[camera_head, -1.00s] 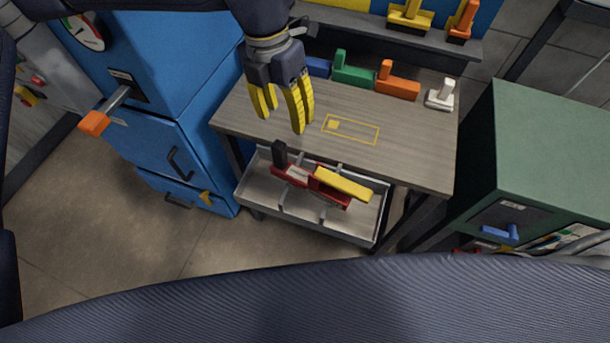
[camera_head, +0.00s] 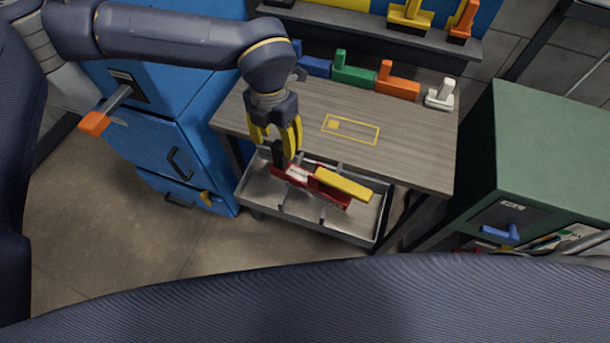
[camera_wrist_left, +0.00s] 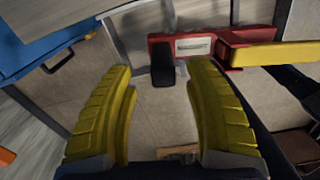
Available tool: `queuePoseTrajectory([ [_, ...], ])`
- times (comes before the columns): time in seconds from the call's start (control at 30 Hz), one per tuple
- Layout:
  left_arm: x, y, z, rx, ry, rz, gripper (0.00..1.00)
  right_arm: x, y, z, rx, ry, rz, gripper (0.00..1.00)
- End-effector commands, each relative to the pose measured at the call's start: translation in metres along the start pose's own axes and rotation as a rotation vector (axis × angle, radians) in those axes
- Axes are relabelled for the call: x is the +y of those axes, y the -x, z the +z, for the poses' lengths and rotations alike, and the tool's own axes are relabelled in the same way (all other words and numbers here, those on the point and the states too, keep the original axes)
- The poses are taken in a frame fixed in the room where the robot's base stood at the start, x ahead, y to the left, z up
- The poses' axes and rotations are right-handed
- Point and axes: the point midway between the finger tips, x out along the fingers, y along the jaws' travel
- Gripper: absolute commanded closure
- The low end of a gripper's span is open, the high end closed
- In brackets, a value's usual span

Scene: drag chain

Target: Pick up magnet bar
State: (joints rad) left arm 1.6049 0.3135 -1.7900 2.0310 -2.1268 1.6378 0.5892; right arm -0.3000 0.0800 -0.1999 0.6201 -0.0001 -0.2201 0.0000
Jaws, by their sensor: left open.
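A red bar (camera_head: 294,173) with a pale label and a black upright handle (camera_head: 279,156) lies in the metal drawer tray under the table top; it looks like the magnet bar. My left gripper (camera_head: 277,148) points down at the handle, its yellow fingers open. In the left wrist view the black handle (camera_wrist_left: 163,66) shows between the open fingertips (camera_wrist_left: 160,68), and the red bar (camera_wrist_left: 207,46) lies past them. I cannot tell whether a finger touches the handle. My right gripper is not in view.
A yellow bar (camera_head: 343,184) rests over the red part's right end. The tray (camera_head: 357,220) has thin dividers. The wooden table top (camera_head: 405,150) carries green (camera_head: 352,70), orange (camera_head: 398,83) and white (camera_head: 440,95) pieces at the back. A blue cabinet (camera_head: 150,150) stands left.

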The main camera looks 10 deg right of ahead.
Motion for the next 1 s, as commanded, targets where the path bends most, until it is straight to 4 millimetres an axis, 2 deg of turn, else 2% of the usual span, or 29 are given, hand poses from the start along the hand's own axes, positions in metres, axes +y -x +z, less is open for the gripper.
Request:
queuePoseTrajectory([
  [0.37, -0.001, -0.015, -0.001, 0.003, 0.001, 0.000, 0.47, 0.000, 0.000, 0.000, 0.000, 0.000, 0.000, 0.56],
  [0.7, -0.004, -0.054, -0.001, 0.003, 0.001, -0.001, 0.47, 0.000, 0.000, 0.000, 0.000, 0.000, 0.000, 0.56],
  [1.0, -0.004, -0.059, -0.001, 0.001, 0.001, 0.000, 0.45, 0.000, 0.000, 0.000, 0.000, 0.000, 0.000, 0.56],
])
